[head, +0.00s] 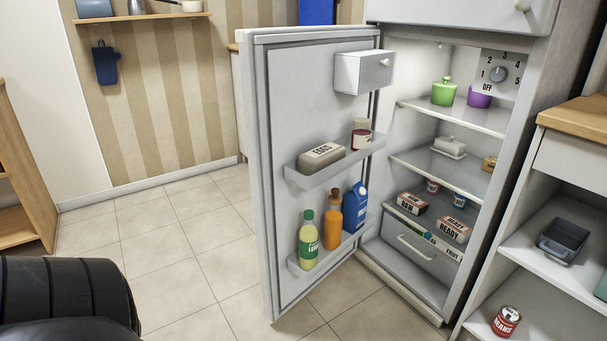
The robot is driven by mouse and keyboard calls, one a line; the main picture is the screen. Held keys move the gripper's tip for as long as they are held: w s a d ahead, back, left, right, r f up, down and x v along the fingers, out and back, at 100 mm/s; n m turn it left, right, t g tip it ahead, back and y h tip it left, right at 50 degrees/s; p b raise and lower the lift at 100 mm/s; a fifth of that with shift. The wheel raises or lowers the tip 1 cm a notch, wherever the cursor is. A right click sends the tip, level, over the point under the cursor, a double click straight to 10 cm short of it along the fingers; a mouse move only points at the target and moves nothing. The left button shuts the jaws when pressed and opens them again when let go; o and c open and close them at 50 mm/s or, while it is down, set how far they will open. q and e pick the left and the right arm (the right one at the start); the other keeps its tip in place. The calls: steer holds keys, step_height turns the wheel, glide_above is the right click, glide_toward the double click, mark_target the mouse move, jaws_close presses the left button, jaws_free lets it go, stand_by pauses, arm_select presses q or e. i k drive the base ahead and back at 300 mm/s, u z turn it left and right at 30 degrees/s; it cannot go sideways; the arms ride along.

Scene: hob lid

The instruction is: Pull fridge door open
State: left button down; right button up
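The fridge (408,280) stands right of centre with its lower compartment exposed. Its white door (270,200) is swung wide open to the left, and its inner side faces me. The door's shelves hold an egg box (321,157), a small jar (361,134), a green-labelled bottle (308,242), an orange bottle (333,222) and a blue carton (355,207). The door's outer face and any handle on it are hidden. A black rounded part of my own body fills the lower left corner. Neither gripper shows in the head view.
Fridge shelves hold a green pot (444,92), a purple pot (480,95) and several packages. An open-shelved cabinet (570,150) stands close on the right, with a tin (506,321). A wooden shelf unit (25,170) is at left. The tiled floor (180,245) left of the door is clear.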

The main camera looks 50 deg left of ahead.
mark_target(305, 89)
steer(key=i, duration=0.5)
steer(key=u, duration=1.05)
